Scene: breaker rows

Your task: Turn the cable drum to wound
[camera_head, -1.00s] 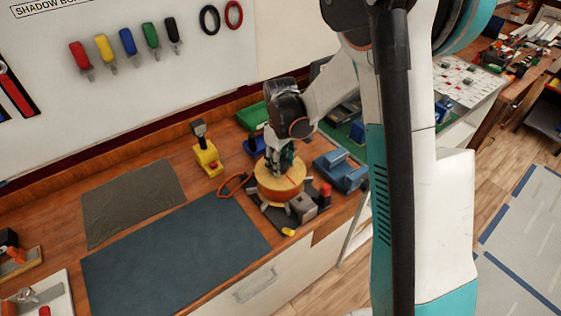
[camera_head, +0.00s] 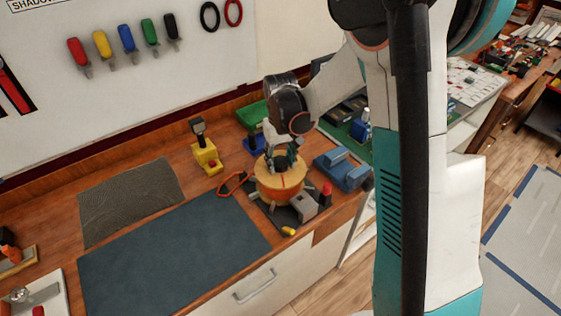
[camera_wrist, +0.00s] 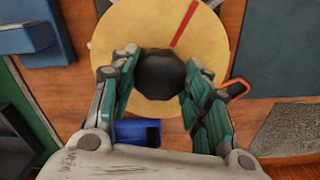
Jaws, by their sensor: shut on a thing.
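The cable drum is a tan round disc (camera_head: 281,182) with a red line on its top, standing on a dark base near the front right of the bench. In the wrist view the disc (camera_wrist: 222,50) fills the top middle, and the red line runs from the dark central knob (camera_wrist: 160,74) towards the upper right. My gripper (camera_head: 283,160) is above the drum, pointing down. In the wrist view its green-sided fingers (camera_wrist: 161,72) stand on both sides of the knob, shut on it. The exact finger contact is partly hidden.
A grey block (camera_head: 304,206) and a red knob (camera_head: 327,189) stand close to the drum. A blue fixture (camera_head: 343,170) is to its right, an orange loop (camera_head: 232,183) to its left. A yellow device (camera_head: 206,156) stands behind left. The dark blue mat (camera_head: 170,255) is clear.

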